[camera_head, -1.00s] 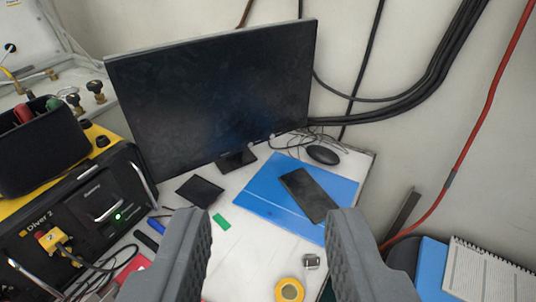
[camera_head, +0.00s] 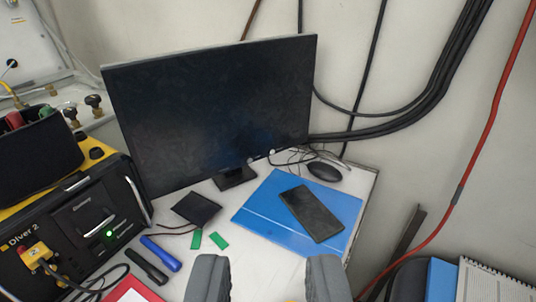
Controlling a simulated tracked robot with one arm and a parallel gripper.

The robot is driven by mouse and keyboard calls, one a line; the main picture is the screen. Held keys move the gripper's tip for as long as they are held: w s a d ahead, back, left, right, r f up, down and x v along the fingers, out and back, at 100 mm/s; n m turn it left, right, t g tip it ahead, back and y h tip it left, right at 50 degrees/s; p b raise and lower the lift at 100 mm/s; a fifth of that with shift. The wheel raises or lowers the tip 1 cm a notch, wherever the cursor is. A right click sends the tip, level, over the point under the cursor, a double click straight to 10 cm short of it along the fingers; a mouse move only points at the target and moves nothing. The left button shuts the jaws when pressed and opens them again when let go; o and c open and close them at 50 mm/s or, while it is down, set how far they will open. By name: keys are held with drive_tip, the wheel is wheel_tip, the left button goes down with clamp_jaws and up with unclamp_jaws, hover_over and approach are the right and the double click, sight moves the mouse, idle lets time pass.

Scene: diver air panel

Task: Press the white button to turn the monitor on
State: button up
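The black monitor (camera_head: 210,110) stands at the back of the white table, and its screen is dark. Small pale spots (camera_head: 250,160) show along its lower right edge; they are too small to tell which is the white button. My gripper (camera_head: 267,268) is at the bottom of the picture, its two grey fingers apart with nothing between them. It is in front of the monitor and clear of it.
A blue folder (camera_head: 265,221) with a black phone (camera_head: 312,213) lies right of centre, near a mouse (camera_head: 324,171). A black-and-yellow diver panel (camera_head: 75,235) stands left. Markers (camera_head: 160,252) and green pieces (camera_head: 218,241) lie between. Cables (camera_head: 430,100) hang on the right wall.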

clamp_jaws()
idle(1.5)
